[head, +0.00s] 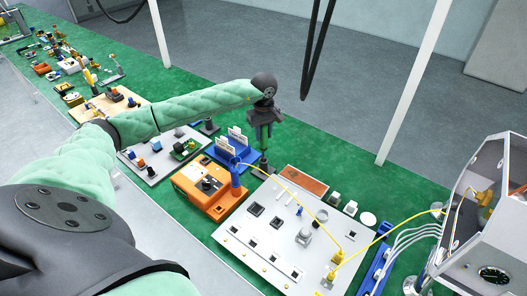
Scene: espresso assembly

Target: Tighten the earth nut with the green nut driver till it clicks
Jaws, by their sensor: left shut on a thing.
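My left gripper (264,140) reaches in from the left over the green bench and points down, behind the grey plate and the orange unit. It is shut on a slim upright thing, which appears to be the green nut driver (264,157). The driver's lower end is over or in a small dark stand (263,171); I cannot tell whether it touches. The earth nut is too small to make out. The open metal espresso machine housing (487,185) stands at the right, with a yellow lead running to it. My right gripper is not in view.
A grey plate (266,233) with several fittings lies in front. An orange unit (207,187) with a blue-handled tool (236,178) stands left of it. A blue rack (232,143) stands behind that. Yellow and white leads hang near the machine. Green mat (330,150) is clear behind.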

